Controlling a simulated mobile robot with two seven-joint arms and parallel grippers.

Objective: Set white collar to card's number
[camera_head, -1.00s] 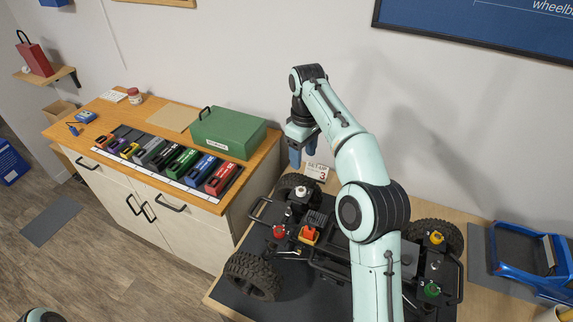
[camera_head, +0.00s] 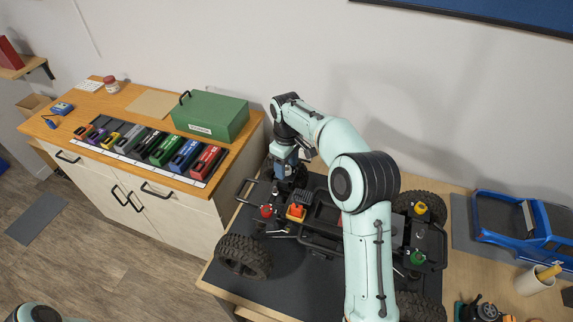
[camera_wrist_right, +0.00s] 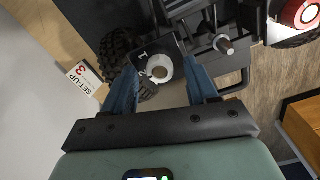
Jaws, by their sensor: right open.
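The white collar (camera_wrist_right: 160,67) is a round ring on a black numbered plate (camera_wrist_right: 142,54) of the crawler, shown in the right wrist view. The small plate figures are hard to read. My right gripper (camera_wrist_right: 160,74) is open, its two blue fingers on either side of the collar with gaps. In the head view, my right gripper (camera_head: 288,174) points down at the crawler's (camera_head: 320,213) far left corner and hides the collar. The card (camera_wrist_right: 83,77) reads "SET-UP 3" and lies beside a tyre. My left gripper is out of view; only part of that arm shows at bottom left.
Red (camera_head: 266,211), yellow (camera_head: 420,208) and green (camera_head: 417,257) collars sit at the crawler's other corners. A big tyre (camera_wrist_right: 118,52) stands close to the right fingers. A blue truck body (camera_head: 520,225) lies right. A side cabinet holds a green box (camera_head: 210,115) and several coloured packs.

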